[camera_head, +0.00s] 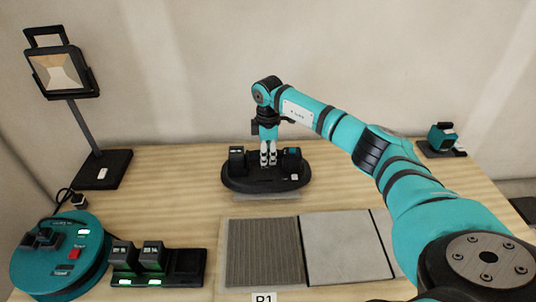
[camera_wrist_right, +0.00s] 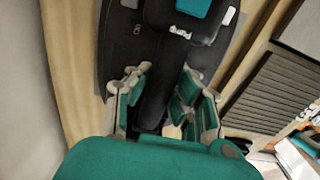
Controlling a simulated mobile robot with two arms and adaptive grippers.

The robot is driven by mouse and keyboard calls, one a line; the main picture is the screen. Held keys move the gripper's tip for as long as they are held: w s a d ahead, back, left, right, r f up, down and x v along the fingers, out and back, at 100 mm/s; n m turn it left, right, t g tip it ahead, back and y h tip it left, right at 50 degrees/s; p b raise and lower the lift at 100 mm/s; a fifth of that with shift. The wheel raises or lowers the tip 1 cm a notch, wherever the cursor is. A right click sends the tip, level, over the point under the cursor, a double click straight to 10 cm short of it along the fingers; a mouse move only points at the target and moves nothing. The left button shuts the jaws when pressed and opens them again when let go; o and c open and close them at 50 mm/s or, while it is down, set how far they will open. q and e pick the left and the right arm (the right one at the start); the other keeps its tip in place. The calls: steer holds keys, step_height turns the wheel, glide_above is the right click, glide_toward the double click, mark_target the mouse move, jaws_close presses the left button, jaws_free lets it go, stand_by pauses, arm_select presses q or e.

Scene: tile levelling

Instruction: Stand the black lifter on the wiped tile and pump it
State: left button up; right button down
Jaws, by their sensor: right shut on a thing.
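The black lifter (camera_head: 238,184) has a wide oval base and stands at the back middle of the table, behind the tiles. My right gripper (camera_head: 268,158) reaches down from above and is shut on the lifter's middle bar. In the right wrist view the black lifter (camera_wrist_right: 200,50) runs between the fingers of the gripper (camera_wrist_right: 160,90). A ribbed dark grey tile (camera_head: 265,252) and a smooth light grey tile (camera_head: 345,247) lie side by side at the front. I cannot tell which tile is wiped. My left gripper is out of view.
A work lamp (camera_head: 62,72) stands at the back left. A round teal device (camera_head: 58,262) and a black charger (camera_head: 188,262) with batteries sit front left. A small teal tool (camera_head: 441,138) is at the back right. Table between lamp and tiles is clear.

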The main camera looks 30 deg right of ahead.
steer(key=shift+r, duration=0.1)
steer(key=c, duration=1.1)
jaws_free()
step_height(320, 180, up, 12)
